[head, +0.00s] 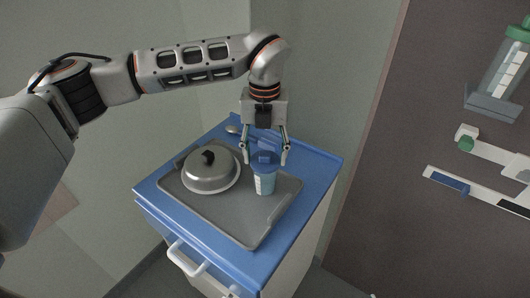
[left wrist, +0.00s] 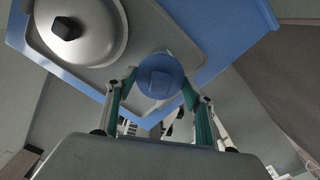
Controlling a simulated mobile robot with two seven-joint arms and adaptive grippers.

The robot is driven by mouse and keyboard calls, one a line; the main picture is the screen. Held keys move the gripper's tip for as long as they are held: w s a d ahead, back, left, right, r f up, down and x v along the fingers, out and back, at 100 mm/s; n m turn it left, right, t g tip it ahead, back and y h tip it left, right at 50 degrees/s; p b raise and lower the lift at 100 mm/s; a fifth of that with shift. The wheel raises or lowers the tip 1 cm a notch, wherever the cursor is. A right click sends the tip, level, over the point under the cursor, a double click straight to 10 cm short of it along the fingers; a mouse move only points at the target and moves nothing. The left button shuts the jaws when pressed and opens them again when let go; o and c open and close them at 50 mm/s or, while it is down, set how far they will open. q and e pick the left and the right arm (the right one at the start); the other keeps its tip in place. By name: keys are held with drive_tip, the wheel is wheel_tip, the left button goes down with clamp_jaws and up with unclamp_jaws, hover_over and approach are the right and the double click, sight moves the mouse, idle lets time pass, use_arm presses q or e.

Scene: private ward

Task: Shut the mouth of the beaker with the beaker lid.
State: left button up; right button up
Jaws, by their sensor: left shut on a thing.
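The beaker (head: 265,184), pale blue and clear with white markings, stands upright on the right part of the grey tray (head: 243,232). The round blue beaker lid (head: 264,159) with a raised grip is directly above its mouth, lined up with it in the head view. I cannot tell whether it rests on the rim or hovers just over it. My left gripper (head: 265,157) points down, with its fingers on either side of the lid, shut on it. In the left wrist view the lid (left wrist: 160,80) lies between the fingertips and hides the beaker below.
A metal dome cover (head: 211,172) with a black knob sits on the tray to the left of the beaker. A spoon (head: 233,129) lies at the back of the blue cabinet top (head: 322,164). Wall fittings (head: 490,150) are far right, clear of the arm.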

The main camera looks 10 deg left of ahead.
use_arm(q)
drive_tip(key=shift+f+b, duration=0.4)
drive_tip(key=shift+f, duration=0.4)
drive_tip(key=o, duration=1.3)
drive_tip(key=shift+r, duration=0.15)
wheel_tip(320, 180, up, 11)
drive_tip(key=shift+r, duration=0.2)
wheel_tip(320, 180, up, 4)
drive_tip(key=p, duration=0.3)
drive_tip(key=shift+r, duration=0.15)
